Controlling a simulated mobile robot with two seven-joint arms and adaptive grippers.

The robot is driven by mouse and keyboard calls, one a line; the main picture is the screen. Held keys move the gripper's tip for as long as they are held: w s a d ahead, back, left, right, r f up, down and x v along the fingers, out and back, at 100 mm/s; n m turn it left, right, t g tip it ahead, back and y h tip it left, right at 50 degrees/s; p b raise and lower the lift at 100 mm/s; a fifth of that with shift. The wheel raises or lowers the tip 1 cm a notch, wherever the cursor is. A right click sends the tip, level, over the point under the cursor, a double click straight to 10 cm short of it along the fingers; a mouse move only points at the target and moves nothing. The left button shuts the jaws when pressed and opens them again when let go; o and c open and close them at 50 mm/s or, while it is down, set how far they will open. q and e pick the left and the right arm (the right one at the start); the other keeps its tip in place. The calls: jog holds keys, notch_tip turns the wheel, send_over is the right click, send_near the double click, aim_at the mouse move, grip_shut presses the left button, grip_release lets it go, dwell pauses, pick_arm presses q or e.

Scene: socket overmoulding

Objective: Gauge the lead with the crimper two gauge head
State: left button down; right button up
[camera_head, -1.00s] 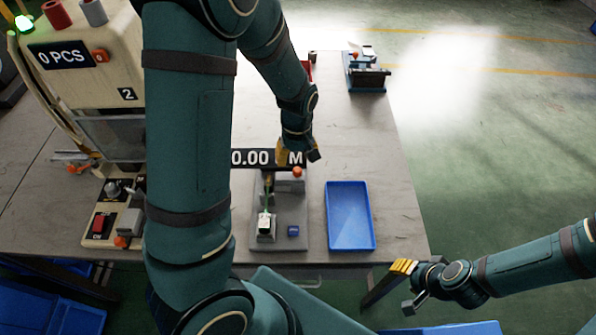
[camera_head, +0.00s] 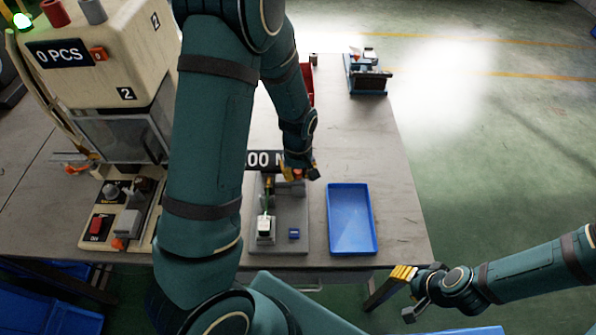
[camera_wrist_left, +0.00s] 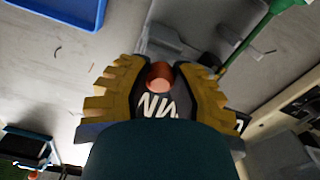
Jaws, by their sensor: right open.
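The gauge head is a grey stand (camera_head: 292,213) with a black display (camera_head: 262,160), partly hidden by my left arm. The lead, with a green wire and a whitish end (camera_head: 265,226), lies along the stand's left side. Its green length also shows at the upper right of the left wrist view (camera_wrist_left: 247,42). My left gripper (camera_head: 296,172) is low at the stand's back right. In the left wrist view its yellow fingers (camera_wrist_left: 160,68) are apart, on either side of an orange-red knob (camera_wrist_left: 160,76); contact cannot be told. My right gripper (camera_head: 403,273) is open and empty beyond the table's front right corner.
A blue tray (camera_head: 351,219) lies right of the stand. A small blue block (camera_head: 294,234) sits on the stand. The cream machine (camera_head: 88,75), marked 2 and reading 0 PCS, stands at left. A dark blue device (camera_head: 367,75) is at the back right. The table's right side is mostly clear.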

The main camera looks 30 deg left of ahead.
aim_at(281, 178)
pick_arm(q)
jog(key=shift+s+a, duration=0.4)
jog(key=shift+a, duration=0.3)
jog(key=shift+s+a, duration=0.4)
jog(key=shift+a, duration=0.25)
jog(key=shift+s+a, duration=0.4)
jog(key=shift+a, duration=0.3)
jog(key=c, duration=0.8)
grip_release()
jog(key=shift+a, duration=0.1)
jog(key=shift+o, duration=0.2)
jog(key=shift+r, duration=0.3)
notch_tip(281, 178, up, 11)
jog(key=shift+r, duration=0.2)
